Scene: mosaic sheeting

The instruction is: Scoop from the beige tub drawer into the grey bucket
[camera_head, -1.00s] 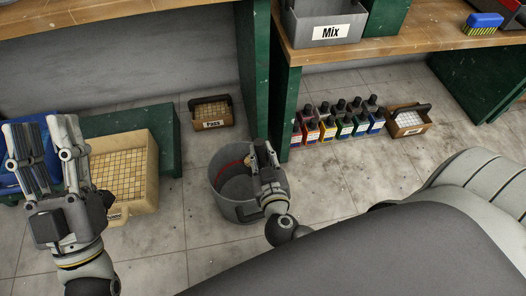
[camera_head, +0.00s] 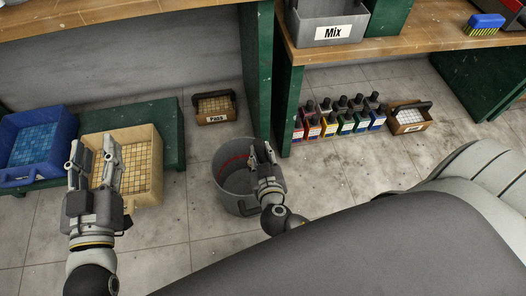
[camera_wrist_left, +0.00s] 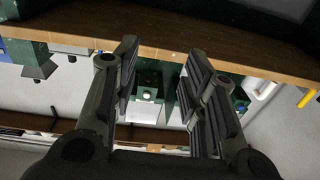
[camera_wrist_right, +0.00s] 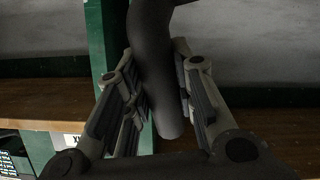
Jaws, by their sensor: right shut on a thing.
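The beige tub drawer (camera_head: 158,182) stands at the left, filled with beige square tiles. My left gripper (camera_head: 92,152) is open and empty, in front of the tub's left part and hiding some of it; its parted fingers also show in the left wrist view (camera_wrist_left: 165,85). The grey bucket (camera_head: 234,182) stands upright on the floor, with a red line around its inside. My right gripper (camera_head: 262,153) is over the bucket's right side. In the right wrist view it is shut on a dark curved handle (camera_wrist_right: 155,70). What the handle belongs to is mostly hidden.
A blue tub (camera_head: 38,120) of blue tiles stands at the far left. A small "Pass" carrier (camera_head: 215,118), several bottles (camera_head: 345,122) and another carrier (camera_head: 408,128) stand on the floor behind. A green bench leg (camera_head: 257,75) rises behind the bucket. Floor between tub and bucket is clear.

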